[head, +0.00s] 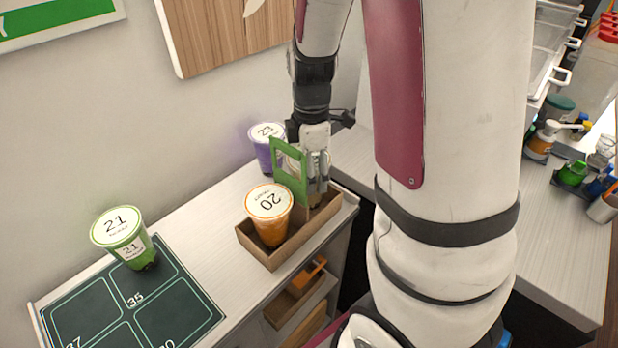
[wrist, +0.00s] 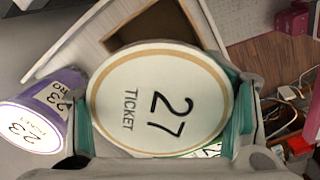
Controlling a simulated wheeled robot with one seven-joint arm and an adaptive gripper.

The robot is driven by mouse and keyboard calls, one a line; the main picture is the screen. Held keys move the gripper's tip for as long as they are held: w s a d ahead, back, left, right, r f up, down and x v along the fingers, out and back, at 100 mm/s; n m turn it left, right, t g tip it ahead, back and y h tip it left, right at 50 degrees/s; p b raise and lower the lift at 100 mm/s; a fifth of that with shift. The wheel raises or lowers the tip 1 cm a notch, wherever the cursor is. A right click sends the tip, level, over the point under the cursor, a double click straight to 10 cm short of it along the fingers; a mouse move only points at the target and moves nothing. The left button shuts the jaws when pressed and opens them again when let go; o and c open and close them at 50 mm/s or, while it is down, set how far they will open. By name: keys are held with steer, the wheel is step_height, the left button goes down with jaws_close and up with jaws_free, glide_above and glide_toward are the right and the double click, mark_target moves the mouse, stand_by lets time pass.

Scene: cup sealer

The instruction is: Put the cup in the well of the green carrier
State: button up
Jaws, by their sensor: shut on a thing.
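My gripper (head: 318,172) is shut on a cup whose pale lid (wrist: 160,100) reads "27 TICKET" in the wrist view. In the head view the cup is mostly hidden behind the gripper and the green handle. The carrier is a brown open box (head: 272,262) with an upright green handle plate (head: 289,172) across its middle. An orange cup marked 20 (head: 270,215) stands in its near-left well. My gripper and the held cup are over the carrier's right well, just beyond the handle. How deep the cup sits is hidden.
A purple cup marked 23 (head: 267,147) stands behind the carrier; it also shows in the wrist view (wrist: 40,118). A green cup marked 21 (head: 123,238) stands on a dark numbered mat (head: 180,315) at left. The counter between mat and carrier is clear.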

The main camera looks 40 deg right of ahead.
steer(key=shift+f, duration=1.5)
steer(key=o, duration=2)
steer(key=shift+c, duration=0.2)
step_height(320, 180, up, 12)
steer(key=shift+r, duration=0.1)
steer(key=shift+s, duration=0.1)
